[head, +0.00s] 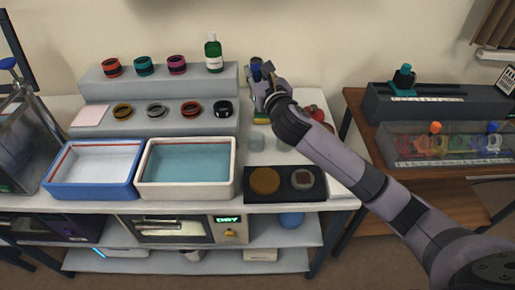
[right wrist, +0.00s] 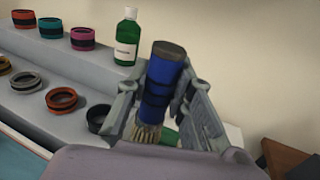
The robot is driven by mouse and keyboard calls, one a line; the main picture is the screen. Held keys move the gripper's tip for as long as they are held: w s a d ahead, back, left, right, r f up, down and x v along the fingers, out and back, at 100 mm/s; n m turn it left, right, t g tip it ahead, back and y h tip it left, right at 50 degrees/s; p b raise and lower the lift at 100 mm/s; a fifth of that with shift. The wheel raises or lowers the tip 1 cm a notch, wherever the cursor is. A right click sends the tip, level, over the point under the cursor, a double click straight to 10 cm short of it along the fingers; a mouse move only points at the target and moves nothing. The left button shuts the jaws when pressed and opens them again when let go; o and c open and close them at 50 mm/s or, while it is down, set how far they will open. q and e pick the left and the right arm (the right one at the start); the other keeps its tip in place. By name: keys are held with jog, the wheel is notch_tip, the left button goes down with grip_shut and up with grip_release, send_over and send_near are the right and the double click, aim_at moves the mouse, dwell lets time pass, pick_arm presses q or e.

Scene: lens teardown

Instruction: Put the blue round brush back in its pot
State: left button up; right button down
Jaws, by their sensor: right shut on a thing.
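The blue round brush (right wrist: 165,82) is held in my right gripper (right wrist: 165,105), which is shut on it. In the right wrist view its dark flat end is up and its pale bristles point down. In the head view the brush (head: 256,73) shows as a small blue bit at my right gripper (head: 262,85), above the back of the white table, right of the grey steps. I cannot pick out the brush's pot for certain. A pale see-through cup (head: 257,141) stands on the table below the gripper. My left gripper is not in view.
Grey steps (head: 160,78) hold several lens rings and a green bottle (head: 213,53). A blue-rimmed tray (head: 92,192) and a cream tray (head: 186,192) stand in front. A black tray (head: 285,197) lies to the right. Something green and yellow (head: 261,117) lies under the gripper.

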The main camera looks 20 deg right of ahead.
notch_tip(320, 180, down, 6)
jog(key=shift+b, duration=0.35)
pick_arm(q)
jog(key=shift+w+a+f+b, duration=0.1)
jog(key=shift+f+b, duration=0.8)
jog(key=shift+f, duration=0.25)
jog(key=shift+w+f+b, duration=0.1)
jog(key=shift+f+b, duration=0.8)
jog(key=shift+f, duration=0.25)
pick_arm(e)
jog(key=shift+f, duration=6.85)
jog(key=shift+f, duration=0.2)
jog(key=c, duration=1.4)
grip_release()
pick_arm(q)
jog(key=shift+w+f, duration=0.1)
